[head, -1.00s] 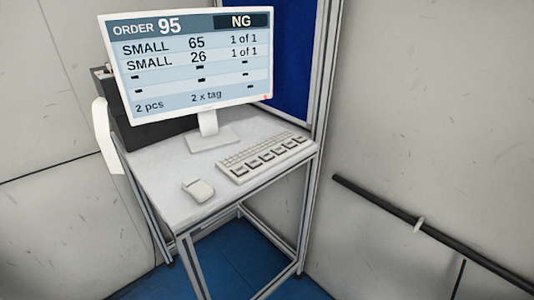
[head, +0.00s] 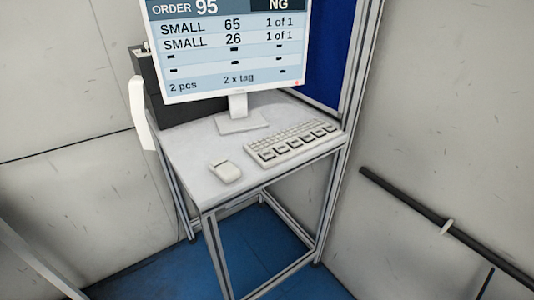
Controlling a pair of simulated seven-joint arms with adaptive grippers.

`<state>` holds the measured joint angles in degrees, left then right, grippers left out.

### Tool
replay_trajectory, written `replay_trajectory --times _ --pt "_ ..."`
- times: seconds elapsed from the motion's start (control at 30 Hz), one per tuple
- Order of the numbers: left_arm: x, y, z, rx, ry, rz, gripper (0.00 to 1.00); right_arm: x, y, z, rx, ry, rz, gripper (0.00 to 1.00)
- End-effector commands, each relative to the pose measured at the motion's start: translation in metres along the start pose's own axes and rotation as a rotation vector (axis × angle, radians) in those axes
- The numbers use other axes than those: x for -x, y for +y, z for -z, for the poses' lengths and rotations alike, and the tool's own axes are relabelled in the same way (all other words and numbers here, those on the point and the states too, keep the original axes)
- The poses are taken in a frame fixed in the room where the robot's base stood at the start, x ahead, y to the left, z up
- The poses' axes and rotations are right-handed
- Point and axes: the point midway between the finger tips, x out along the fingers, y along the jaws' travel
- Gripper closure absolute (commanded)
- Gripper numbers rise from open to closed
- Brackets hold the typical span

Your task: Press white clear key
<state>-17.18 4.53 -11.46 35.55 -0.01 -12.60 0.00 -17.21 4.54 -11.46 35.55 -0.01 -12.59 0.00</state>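A pale keyboard (head: 295,143) lies on the right part of a small white table (head: 190,158). A row of larger dark-edged keys runs along its front side. I cannot tell which key is the white clear key. A monitor (head: 236,50) stands behind the keyboard and reads ORDER 95, NG, with two SMALL lines, 65 and 26, "2 pcs" and "2 x tag". Its top edge is cut off by the picture. Neither of my grippers is in view.
A white mouse (head: 225,171) lies left of the keyboard near the table's front edge. A dark box (head: 170,90) stands behind the monitor at left. A dark rail (head: 420,213) runs along the right wall. Blue floor (head: 180,277) is open in front.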

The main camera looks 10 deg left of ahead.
Motion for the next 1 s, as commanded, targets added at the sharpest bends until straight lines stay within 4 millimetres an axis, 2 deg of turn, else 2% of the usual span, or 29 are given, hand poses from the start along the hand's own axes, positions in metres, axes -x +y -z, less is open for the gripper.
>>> replay_trajectory --times 0.07,0.4,1.0 --pt "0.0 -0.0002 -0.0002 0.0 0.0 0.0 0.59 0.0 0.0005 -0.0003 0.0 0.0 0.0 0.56" --pt "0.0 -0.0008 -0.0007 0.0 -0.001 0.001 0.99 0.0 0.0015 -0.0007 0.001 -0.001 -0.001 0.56" --pt "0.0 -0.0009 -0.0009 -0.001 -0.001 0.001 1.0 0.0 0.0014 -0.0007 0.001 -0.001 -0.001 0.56"
